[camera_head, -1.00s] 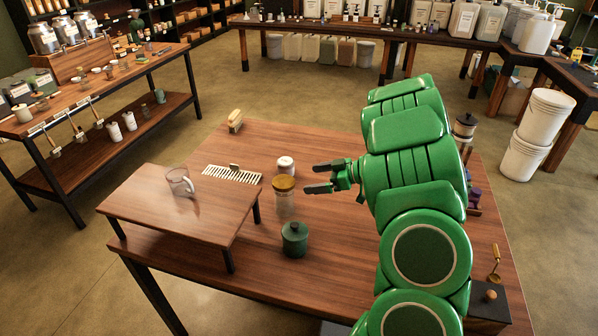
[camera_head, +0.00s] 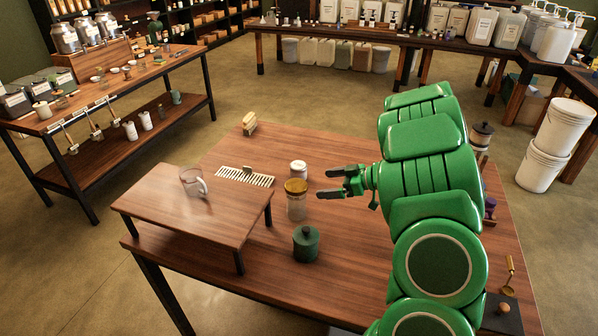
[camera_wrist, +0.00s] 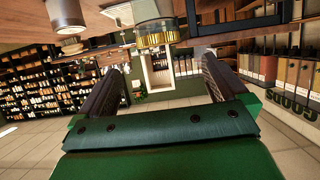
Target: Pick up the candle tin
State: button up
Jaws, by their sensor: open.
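A small pale lidded tin (camera_head: 299,170) stands upright on the wooden table; it looks like the candle tin, though no label is readable. What looks like the same tin hangs at the top left of the wrist view (camera_wrist: 67,14), which is upside down. A glass jar with an amber lid (camera_head: 296,201) stands just in front of it; its lid also shows in the wrist view (camera_wrist: 157,36). My gripper (camera_head: 325,183) is open and empty, right of both, fingers pointing left. It touches neither. Both fingers show in the wrist view (camera_wrist: 162,66).
A dark green lidded pot (camera_head: 306,244) stands nearer the front. A low wooden riser (camera_head: 160,215) with a glass mug (camera_head: 193,183) is at left.

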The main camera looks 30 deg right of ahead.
aim_at(306, 173)
jog(key=shift+w, duration=0.1)
